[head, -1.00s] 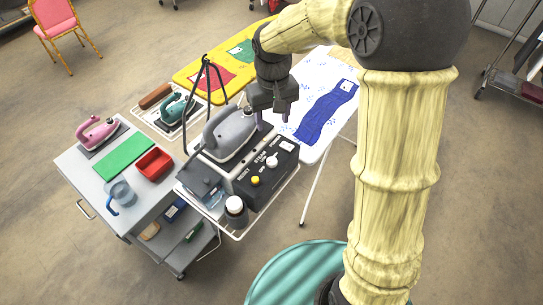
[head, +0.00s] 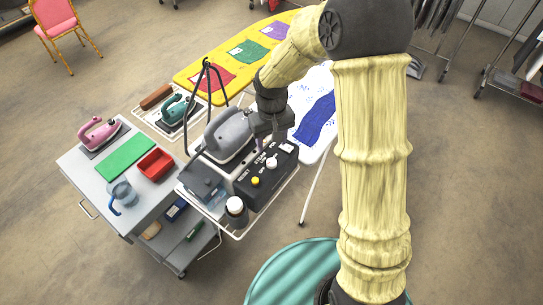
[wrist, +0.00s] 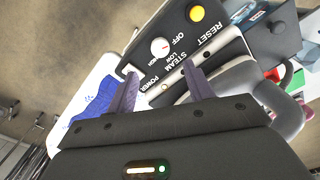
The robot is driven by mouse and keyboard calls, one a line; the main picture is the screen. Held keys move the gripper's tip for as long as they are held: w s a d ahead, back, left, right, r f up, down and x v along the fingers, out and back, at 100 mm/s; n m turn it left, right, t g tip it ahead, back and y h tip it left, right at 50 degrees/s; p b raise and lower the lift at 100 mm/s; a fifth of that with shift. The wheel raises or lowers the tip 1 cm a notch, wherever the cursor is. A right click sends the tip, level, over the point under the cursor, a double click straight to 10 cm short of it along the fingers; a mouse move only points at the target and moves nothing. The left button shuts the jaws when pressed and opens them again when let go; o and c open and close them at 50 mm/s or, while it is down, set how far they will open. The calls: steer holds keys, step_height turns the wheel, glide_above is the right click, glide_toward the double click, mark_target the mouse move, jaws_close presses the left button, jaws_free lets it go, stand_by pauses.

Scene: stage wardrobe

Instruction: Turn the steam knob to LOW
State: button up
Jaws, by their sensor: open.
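The steam knob (wrist: 159,48) is a round white dial with a small red mark, on a black control box (wrist: 205,38). OFF, LOW and another small label surround it in the wrist view; I cannot tell exactly which one the mark points to. In the head view the knob (head: 271,162) is just below my gripper. My gripper (wrist: 162,88) is open and empty, its two purple fingers apart on the near side of the knob, seemingly above the box and not touching it. In the head view my gripper (head: 270,132) partly hides the box's labels.
A yellow button (head: 255,181) marked RESET is on the same box. A grey iron (head: 228,134) stands close to the left of my gripper, with a black stand behind it. A dark bottle with a white cap (head: 236,208) is at the front.

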mark_target(272, 162)
step_height(272, 162, down, 8)
steer(key=shift+s+a+f+p, duration=0.1)
steer(key=shift+f+p, duration=0.15)
steer(key=shift+p, duration=0.65)
steer(key=shift+w+f, duration=0.2)
steer(key=shift+f, duration=0.05)
steer(key=shift+s+d, duration=0.15)
steer(key=shift+d, duration=0.05)
steer(key=shift+a, duration=0.1)
steer(key=c, duration=1)
